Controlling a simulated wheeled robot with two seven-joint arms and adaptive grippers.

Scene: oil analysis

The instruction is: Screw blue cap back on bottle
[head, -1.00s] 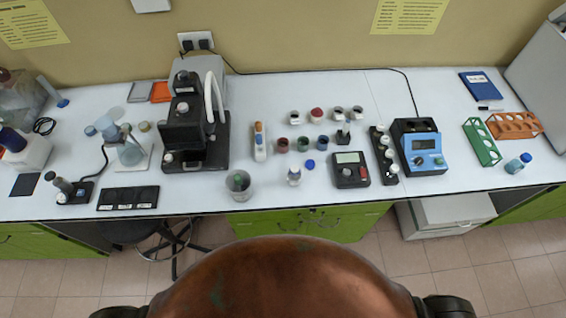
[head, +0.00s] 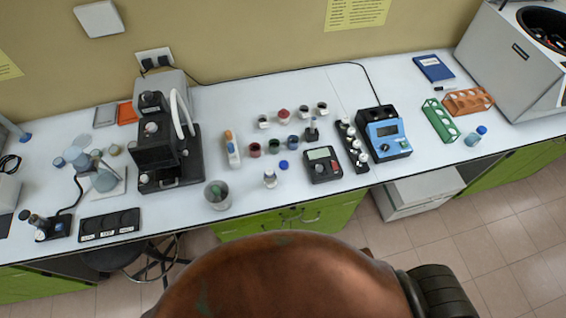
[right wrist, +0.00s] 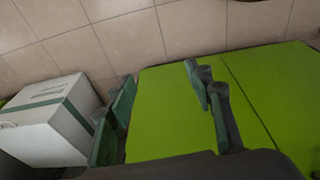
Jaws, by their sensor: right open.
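A small clear bottle (head: 270,179) stands open and upright near the front edge of the white bench, in the middle of the head view. A blue cap (head: 284,165) lies on the bench just behind it and to its right, apart from the bottle. My right gripper (right wrist: 160,88) shows in the right wrist view, its fingers spread and nothing between them. It faces green cabinet doors (right wrist: 175,110), with no bottle or cap in that view. My left gripper is in neither view.
A black meter (head: 322,165) stands right of the bottle, a grey beaker (head: 217,194) left of it. Several small jars (head: 273,146) stand behind. A blue-capped bottle (head: 475,136) stands far right near racks. A white box (right wrist: 45,125) stands beside the cabinet.

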